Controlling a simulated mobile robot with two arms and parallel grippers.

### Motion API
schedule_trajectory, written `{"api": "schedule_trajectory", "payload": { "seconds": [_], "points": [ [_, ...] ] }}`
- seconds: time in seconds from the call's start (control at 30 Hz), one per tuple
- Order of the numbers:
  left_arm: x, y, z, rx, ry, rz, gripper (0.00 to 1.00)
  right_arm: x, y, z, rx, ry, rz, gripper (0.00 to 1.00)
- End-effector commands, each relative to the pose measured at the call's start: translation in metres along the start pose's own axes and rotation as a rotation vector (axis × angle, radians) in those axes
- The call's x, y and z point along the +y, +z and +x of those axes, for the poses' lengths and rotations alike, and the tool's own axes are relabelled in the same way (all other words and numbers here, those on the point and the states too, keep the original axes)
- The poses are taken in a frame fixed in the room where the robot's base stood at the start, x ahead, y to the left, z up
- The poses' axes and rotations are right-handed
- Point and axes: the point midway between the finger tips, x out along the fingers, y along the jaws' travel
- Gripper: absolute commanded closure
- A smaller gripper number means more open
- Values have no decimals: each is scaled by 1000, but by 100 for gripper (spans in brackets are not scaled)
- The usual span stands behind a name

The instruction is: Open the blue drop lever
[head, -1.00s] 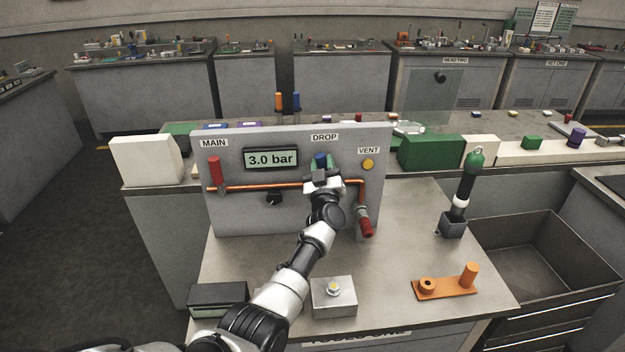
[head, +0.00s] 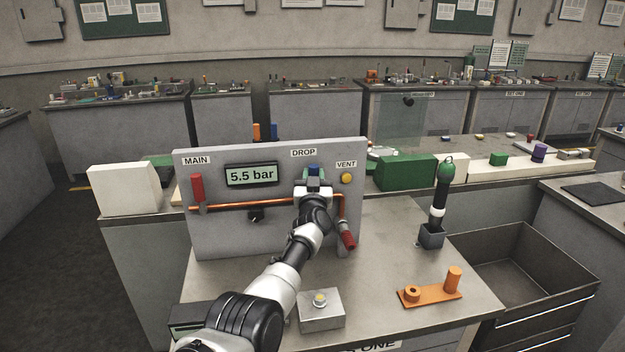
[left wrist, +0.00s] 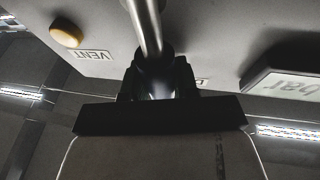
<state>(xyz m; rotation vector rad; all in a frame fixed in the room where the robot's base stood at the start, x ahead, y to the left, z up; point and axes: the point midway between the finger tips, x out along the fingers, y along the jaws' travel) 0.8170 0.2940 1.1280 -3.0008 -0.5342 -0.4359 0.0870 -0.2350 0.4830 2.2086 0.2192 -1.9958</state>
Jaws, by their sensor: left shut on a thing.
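The grey panel (head: 225,235) stands on the bench with labels MAIN, DROP and VENT. The blue drop lever (head: 313,170) shows under the DROP label, mostly hidden by my left gripper (head: 313,184). My left gripper is shut on the lever at the copper pipe. In the left wrist view the gripper fingers (left wrist: 158,82) close around it, and a metal bar runs up from between them. The display (head: 251,175) reads 5.5 bar. My right gripper is not in view.
A red MAIN lever (head: 197,187) points up at the left of the pipe. A grey box with a button (head: 320,308) and an orange fixture (head: 430,294) stand on the bench front. A green-topped tool (head: 441,190) stands in a holder.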

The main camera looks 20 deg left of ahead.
Motion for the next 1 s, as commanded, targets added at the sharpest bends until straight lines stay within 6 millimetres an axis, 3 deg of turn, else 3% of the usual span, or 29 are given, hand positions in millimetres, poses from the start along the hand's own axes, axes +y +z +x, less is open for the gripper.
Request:
{"api": "schedule_trajectory", "payload": {
  "seconds": [0.13,0.17,0.23,0.67,1.0],
  "points": [
    [1,2,-1,-4,5,10,100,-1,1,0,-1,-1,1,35],
    [1,2,-1,-4,5,10,69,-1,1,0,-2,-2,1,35],
    [1,2,-1,-4,4,9,60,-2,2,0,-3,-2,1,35],
    [2,0,-6,-1,4,2,60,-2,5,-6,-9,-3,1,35],
    [2,0,-46,-2,3,1,60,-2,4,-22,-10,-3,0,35]
  ]
}}
